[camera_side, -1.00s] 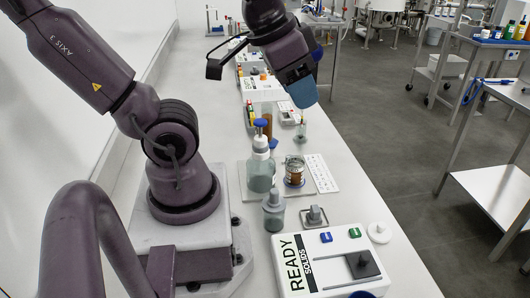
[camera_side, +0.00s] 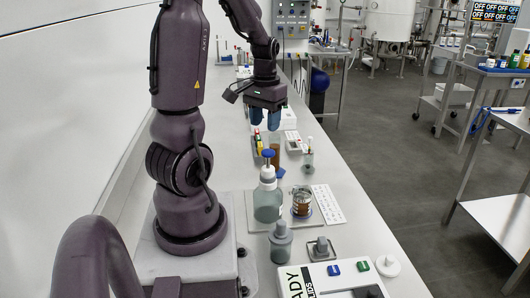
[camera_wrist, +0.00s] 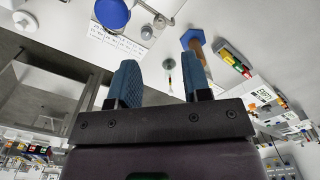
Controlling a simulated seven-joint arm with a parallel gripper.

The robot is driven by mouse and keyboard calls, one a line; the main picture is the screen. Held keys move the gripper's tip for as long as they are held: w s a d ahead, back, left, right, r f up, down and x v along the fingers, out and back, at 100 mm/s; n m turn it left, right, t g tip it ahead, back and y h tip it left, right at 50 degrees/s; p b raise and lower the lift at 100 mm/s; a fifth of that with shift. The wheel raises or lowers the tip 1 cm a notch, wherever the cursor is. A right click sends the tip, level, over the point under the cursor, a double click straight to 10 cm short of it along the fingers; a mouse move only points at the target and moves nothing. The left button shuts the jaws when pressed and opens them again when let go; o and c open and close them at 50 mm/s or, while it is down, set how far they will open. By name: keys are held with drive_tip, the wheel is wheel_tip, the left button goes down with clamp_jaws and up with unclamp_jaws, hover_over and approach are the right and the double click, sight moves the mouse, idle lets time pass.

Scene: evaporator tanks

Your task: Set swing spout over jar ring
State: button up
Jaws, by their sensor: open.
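A round blue top (camera_wrist: 112,13) shows at the upper edge of the wrist view. My gripper (camera_side: 264,120) points down, open and empty, above the bench beyond the bottle. Its two blue fingers stand apart in the wrist view (camera_wrist: 162,80).
A smaller grey bottle (camera_side: 281,243), a grey square block (camera_side: 321,247) and a white READY box (camera_side: 345,277) stand nearer the camera. A brown tube (camera_side: 275,153) and coloured-cap vials stand behind the bottle. A white label card (camera_side: 328,204) lies right of the jar.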

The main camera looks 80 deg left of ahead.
wheel_tip(320, 180, down, 9)
drive_tip(key=shift+f, duration=0.1)
idle(0.3)
clamp_jaws()
